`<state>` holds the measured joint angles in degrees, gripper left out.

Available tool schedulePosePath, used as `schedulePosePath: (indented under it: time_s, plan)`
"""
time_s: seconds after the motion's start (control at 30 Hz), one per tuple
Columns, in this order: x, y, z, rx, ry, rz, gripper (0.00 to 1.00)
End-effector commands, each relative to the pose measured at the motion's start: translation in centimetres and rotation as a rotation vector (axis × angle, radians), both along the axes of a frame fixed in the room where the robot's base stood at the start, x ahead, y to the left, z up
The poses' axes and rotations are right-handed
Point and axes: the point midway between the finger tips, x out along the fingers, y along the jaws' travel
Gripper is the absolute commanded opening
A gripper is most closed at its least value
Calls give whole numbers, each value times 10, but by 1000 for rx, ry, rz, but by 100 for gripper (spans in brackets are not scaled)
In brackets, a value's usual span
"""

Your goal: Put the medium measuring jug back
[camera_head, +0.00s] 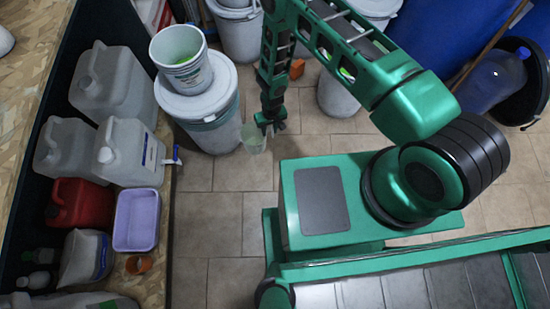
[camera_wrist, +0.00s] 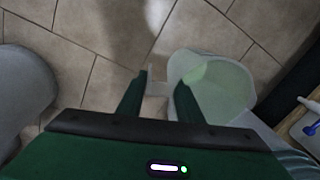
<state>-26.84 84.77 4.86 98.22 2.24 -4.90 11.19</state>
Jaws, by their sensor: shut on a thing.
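A translucent, pale greenish jug (camera_head: 254,139) hangs in the air over the tiled floor, just right of a large lidded white drum (camera_head: 205,108). My gripper (camera_head: 266,125) is shut on it at its left side as the wrist view shows it. In the wrist view the jug (camera_wrist: 222,88) is seen from above, with pale green inside. My gripper's fingertips (camera_wrist: 160,84) are on its handle (camera_wrist: 158,89). Any size marks on the jug are too small to read.
A white bucket (camera_head: 181,57) stands on the drum. The left shelf holds white canisters (camera_head: 128,152), a red canister (camera_head: 79,204), a lilac basin (camera_head: 136,220) and a small orange cup (camera_head: 138,264). Blue barrels stand at the back right. Tiled floor (camera_head: 222,220) is bare below the drum.

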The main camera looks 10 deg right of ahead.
Motion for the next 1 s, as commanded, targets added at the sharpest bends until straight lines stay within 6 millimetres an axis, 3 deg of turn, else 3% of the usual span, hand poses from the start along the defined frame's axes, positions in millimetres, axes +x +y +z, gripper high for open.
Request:
schedulePosePath:
  time_s: [0.03, 0.1, 0.33, 0.47, 0.8, 1.0]
  plan:
    - [-18, 1, -17, -3, 4, 18, 10]
    - [-36, 2, -34, -2, 3, 38, 10]
    - [-66, 1, -62, 0, -1, 70, 10]
    - [-63, -12, -72, -1, -1, 70, 10]
    - [-33, -71, -111, -1, -2, 69, 10]
    - [-20, -96, -128, 0, -1, 70, 10]
